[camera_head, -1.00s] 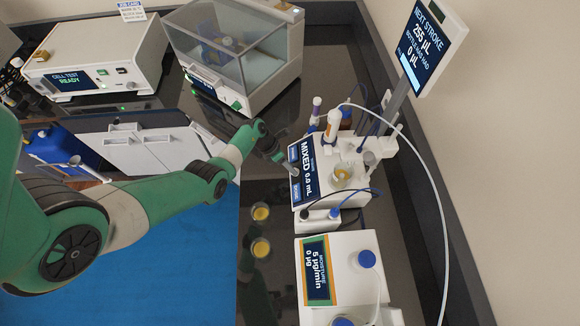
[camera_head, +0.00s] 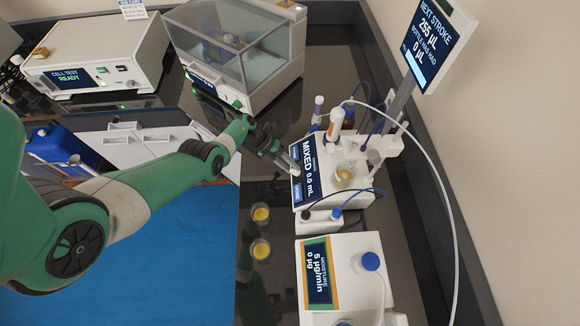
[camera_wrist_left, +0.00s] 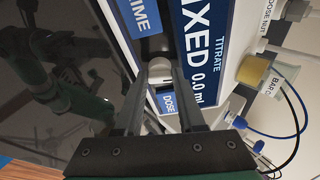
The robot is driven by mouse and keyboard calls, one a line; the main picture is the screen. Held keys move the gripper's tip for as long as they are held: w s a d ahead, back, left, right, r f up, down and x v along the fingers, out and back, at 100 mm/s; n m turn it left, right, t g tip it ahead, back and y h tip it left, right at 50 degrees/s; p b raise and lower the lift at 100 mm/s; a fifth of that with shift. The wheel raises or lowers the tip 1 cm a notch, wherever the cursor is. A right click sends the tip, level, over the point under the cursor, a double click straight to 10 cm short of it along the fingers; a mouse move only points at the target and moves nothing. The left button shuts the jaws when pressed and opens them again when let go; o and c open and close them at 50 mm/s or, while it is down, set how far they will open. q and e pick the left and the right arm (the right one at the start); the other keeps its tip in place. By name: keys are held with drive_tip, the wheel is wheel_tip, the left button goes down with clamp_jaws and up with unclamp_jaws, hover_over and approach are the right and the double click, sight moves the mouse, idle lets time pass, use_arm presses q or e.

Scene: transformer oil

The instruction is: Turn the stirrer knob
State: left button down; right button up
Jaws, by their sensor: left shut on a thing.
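The titrator (camera_head: 345,198) is a white unit with a dark blue screen reading "MIXED 0.0 mL". The stirrer knob (camera_wrist_left: 160,70) is a pale round knob on its front panel, between the "PRIME" and "DOSE" labels in the wrist view. My left gripper (camera_head: 290,166) reaches the front panel from the left. In the wrist view the left fingers (camera_wrist_left: 158,85) are closed on the knob, one on each side. In the head view the fingertips largely hide the knob. My right gripper is in neither view.
A moisture meter (camera_head: 345,255) stands in front of the titrator. A clear-lidded box (camera_head: 240,50) stands behind. A display on a post (camera_head: 432,40) and a white tube rise at right.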

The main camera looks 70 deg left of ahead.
use_arm(q)
drive_tip(key=shift+n, duration=0.8)
drive_tip(key=c, duration=0.5)
unclamp_jaws()
drive_tip(key=shift+s, duration=0.1)
